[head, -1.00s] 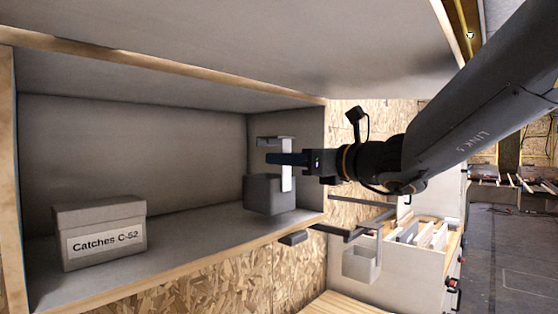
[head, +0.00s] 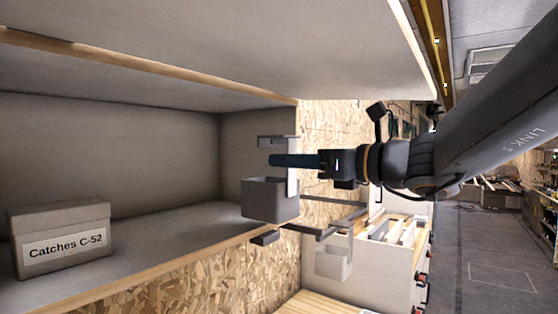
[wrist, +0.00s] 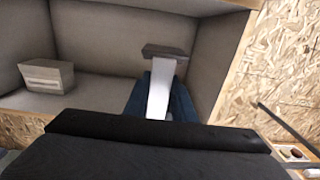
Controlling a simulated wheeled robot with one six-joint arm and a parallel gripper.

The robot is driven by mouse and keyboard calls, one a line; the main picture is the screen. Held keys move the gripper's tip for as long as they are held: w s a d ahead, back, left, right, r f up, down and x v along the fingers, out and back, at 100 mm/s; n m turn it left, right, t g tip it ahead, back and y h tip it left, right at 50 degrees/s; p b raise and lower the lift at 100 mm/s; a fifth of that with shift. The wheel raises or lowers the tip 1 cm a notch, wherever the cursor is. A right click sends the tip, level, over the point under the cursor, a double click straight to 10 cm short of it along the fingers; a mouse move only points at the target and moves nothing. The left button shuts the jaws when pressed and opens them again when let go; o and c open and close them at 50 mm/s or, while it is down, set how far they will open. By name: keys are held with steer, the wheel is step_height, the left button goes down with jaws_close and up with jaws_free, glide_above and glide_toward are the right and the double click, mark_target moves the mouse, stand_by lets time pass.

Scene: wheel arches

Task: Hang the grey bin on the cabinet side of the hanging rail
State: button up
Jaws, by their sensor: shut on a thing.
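The grey bin (head: 269,200) is an open-topped box with a pale upright back plate and a hook-like top piece (head: 276,141). My gripper (head: 290,160) is shut on the back plate, and the bin hangs upright below its blue fingers. In the wrist view the pale plate (wrist: 159,98) stands between the fingers, and the bin's box is hidden. The bin is in front of the cabinet's right end in the head view. The dark hanging rail (head: 342,222) is lower and to the right, apart from the bin's hook. A second pale bin (head: 333,262) hangs from the rail.
The wooden-edged cabinet (head: 160,248) holds a box labelled Catches C-52 (head: 62,240) at left; it shows in the wrist view too (wrist: 47,77). An OSB wall (head: 318,150) is right of the cabinet. A tray of boards (head: 395,230) stands beyond the rail.

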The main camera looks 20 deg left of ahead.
steer(key=shift+v, duration=2.6)
